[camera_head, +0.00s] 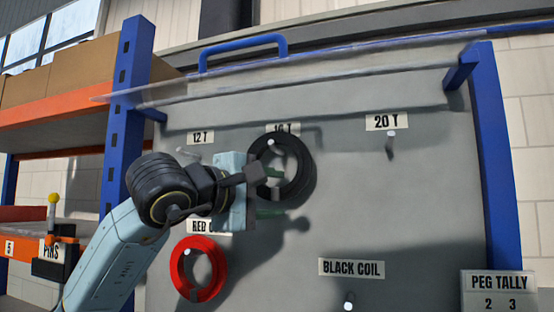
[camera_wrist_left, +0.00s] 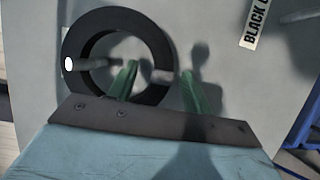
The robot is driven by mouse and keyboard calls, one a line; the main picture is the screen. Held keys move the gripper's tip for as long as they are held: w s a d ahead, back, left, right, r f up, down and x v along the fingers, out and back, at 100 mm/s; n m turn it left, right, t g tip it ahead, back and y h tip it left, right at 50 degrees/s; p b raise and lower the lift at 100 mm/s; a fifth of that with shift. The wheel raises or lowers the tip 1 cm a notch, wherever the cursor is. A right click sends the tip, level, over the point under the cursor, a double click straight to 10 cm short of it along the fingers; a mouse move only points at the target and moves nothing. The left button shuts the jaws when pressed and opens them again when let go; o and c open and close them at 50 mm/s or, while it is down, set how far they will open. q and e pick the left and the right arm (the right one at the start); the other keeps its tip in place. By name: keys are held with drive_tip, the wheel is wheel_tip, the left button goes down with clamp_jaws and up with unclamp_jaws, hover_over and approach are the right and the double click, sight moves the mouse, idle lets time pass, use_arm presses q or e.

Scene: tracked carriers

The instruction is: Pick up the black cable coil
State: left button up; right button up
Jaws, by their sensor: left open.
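The black cable coil (camera_head: 307,170) hangs as a thick ring on a white-tipped peg below the partly covered 16 T label on the grey board. It also shows in the left wrist view (camera_wrist_left: 88,38). My left gripper (camera_head: 282,194) is open in front of the coil's lower part. In the left wrist view its green fingers (camera_wrist_left: 160,72) lie on either side of one stretch of the ring, one over the hole and one outside it. I cannot tell whether they touch it. My right gripper is not in view.
A red coil (camera_head: 178,268) hangs on a peg below my gripper. Bare pegs stand under the 20 T label (camera_head: 388,122) and below the BLACK COIL label (camera_head: 352,268). A clear ledge (camera_head: 330,80) juts out above. An orange-blue rack (camera_head: 127,100) stands at left.

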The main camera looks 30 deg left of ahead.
use_arm(q)
drive_tip(key=shift+w+d, duration=0.1)
drive_tip(key=shift+w, duration=0.85)
drive_tip(key=shift+s, duration=0.1)
drive_tip(key=shift+c, duration=0.3)
clamp_jaws()
drive_tip(key=shift+r, duration=0.1)
